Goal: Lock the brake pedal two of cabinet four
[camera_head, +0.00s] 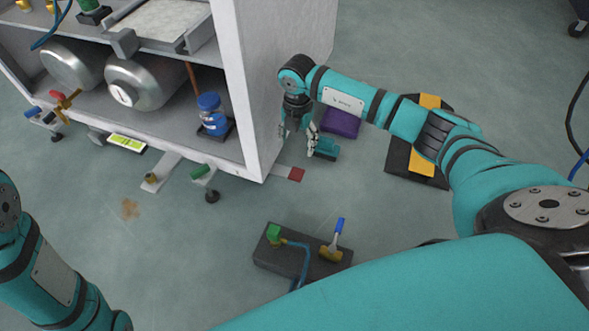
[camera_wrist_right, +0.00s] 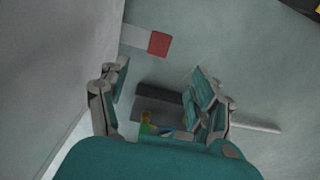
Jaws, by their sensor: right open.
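A white cabinet (camera_head: 252,90) stands at the left, with several small coloured pedal-like parts low along its bottom edge. A flat grey bar with a red pad (camera_head: 297,174) sticks out from its near right corner. The red pad (camera_wrist_right: 159,43) also shows in the right wrist view, beyond and between my right fingers. My right gripper (camera_head: 300,142) is open and empty, beside the cabinet's right side and apart from the red pad. Its spread fingers (camera_wrist_right: 162,98) show in the right wrist view. I cannot tell which pedal is number two. My left gripper is out of view.
A dark grey block (camera_head: 275,262) with a green part, a blue hose and a blue-handled part lies on the floor in front. A purple object (camera_head: 342,122) and a black and yellow item (camera_head: 397,160) lie to the right. Floor beside the red pad is clear.

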